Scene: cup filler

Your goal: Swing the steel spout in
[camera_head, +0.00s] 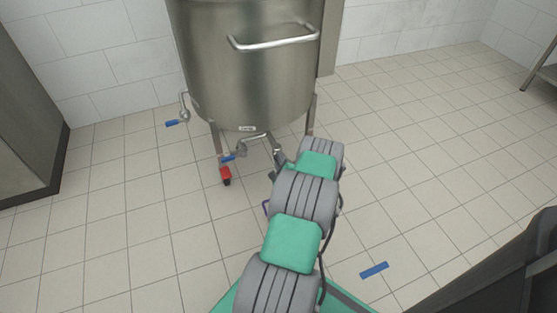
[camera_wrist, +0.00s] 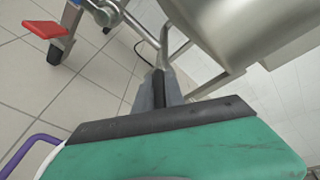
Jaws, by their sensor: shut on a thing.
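The steel spout (camera_head: 273,143) is a bent pipe under the front of the big steel tank (camera_head: 255,60), beside a valve with a blue lever (camera_head: 229,158). In the wrist view the spout (camera_wrist: 138,28) runs down from a valve body at the top to between my fingers. My gripper (camera_wrist: 159,78) is shut on the lower end of the spout. In the head view my arm hides most of the gripper and the spout's end.
A caster with a red pedal (camera_head: 225,173) stands left of the spout. A purple bar (camera_wrist: 28,148) curves close to my wrist at left. A blue strip (camera_head: 374,270) lies on otherwise clear floor at right.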

